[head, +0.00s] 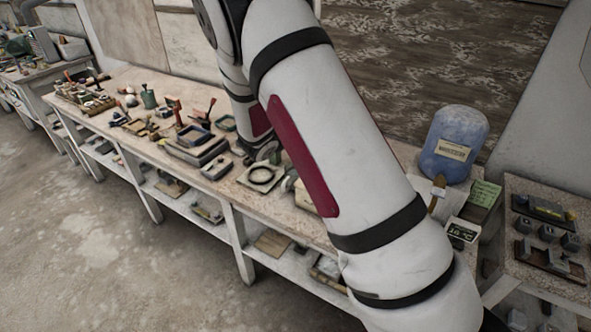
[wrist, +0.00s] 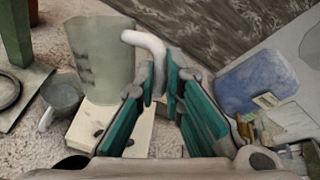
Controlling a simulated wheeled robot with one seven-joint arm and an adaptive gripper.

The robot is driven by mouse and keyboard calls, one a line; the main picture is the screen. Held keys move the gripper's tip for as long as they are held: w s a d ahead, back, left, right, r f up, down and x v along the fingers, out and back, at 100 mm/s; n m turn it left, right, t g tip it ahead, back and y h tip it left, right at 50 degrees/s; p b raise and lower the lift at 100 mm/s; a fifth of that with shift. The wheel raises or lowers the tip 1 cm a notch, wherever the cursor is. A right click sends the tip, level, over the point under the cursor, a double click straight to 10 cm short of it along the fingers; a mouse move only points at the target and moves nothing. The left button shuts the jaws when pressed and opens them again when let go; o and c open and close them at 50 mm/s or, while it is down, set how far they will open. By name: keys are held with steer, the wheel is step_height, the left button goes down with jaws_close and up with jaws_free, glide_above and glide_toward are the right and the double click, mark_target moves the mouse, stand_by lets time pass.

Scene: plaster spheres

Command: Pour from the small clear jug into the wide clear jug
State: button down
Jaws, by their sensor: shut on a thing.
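The small clear jug (wrist: 103,58) is in the wrist view, a grey-green see-through vessel with faint marks on its side and a thick white handle. My gripper (wrist: 162,82), with teal fingers, is shut on that handle, with the jug's body to the left of the fingers. I cannot tell whether the jug's bottom touches the pale block below it. A smaller-looking round grey vessel with a handle, seemingly the wide clear jug (wrist: 64,97), stands on the bench at the left, apart from the held jug. What is inside either is not clear.
A pale block with dark holes (wrist: 88,128) lies under the held jug. A blue container (head: 453,145) stands at the right end of the bench (head: 222,190), near a brush and cards. Trays and tools crowd the bench's left part. A dark ring (head: 262,175) lies nearer my arm.

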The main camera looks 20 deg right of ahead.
steer(key=m+t, duration=0.1)
steer(key=f+m+t+h, duration=0.1)
steer(key=m, duration=0.1)
steer(key=m+t+h, duration=0.1)
steer(key=m, duration=0.1)
steer(key=shift+s+f+t, duration=0.15)
steer(key=shift+f+t, duration=0.15)
steer(key=shift+f, duration=0.1)
stand_by(0.4)
